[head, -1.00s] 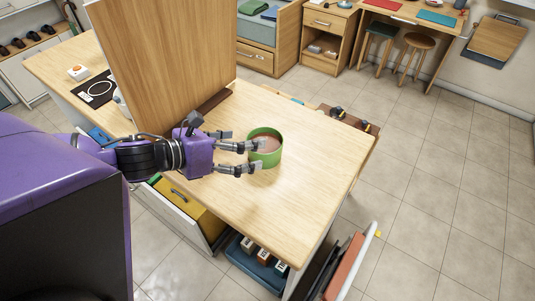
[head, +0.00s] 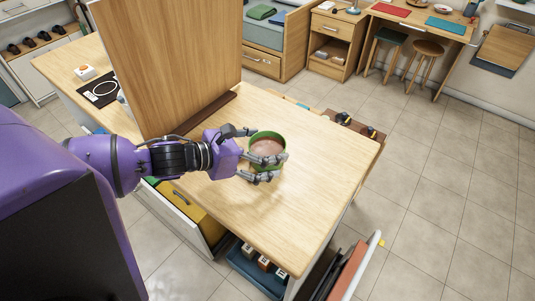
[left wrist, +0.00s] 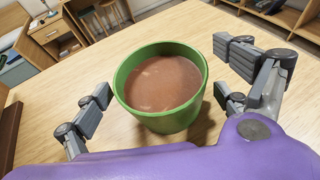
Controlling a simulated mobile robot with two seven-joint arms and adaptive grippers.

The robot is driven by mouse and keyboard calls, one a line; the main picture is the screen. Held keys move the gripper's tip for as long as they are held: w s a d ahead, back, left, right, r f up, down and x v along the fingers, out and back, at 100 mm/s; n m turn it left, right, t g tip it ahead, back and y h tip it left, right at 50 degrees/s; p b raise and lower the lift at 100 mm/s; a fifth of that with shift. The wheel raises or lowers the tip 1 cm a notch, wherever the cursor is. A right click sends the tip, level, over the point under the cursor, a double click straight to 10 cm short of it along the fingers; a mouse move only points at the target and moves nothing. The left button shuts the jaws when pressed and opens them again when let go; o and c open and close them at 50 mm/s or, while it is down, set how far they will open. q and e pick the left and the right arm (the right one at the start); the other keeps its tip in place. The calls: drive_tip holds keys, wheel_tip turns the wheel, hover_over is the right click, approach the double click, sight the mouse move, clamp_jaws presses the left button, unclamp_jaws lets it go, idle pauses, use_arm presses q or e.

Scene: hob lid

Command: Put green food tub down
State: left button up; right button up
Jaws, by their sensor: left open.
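The green food tub (head: 278,165) is round and open-topped, with brown contents. It appears to stand upright on the wooden counter top (head: 310,180). My left gripper (head: 259,154) reaches in from the left, with one finger on the far side of the tub and one on the near side. In the left wrist view, the tub (left wrist: 160,122) sits between the spread fingers, with bare wood showing on both sides of it. The gripper is open. My right gripper is out of view.
A tall upright wooden lid (head: 175,60) stands at the left of the counter top, with a dark strip (head: 205,112) along its foot. Open drawers with a yellow box (head: 190,208) and a blue tray (head: 245,268) jut out below. The counter right of the tub is clear.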

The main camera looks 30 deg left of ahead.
use_arm(q)
drive_tip(key=shift+w+d+f, duration=0.15)
drive_tip(key=shift+w+d, duration=0.05)
drive_tip(key=shift+w, duration=0.1)
drive_tip(key=c, duration=2)
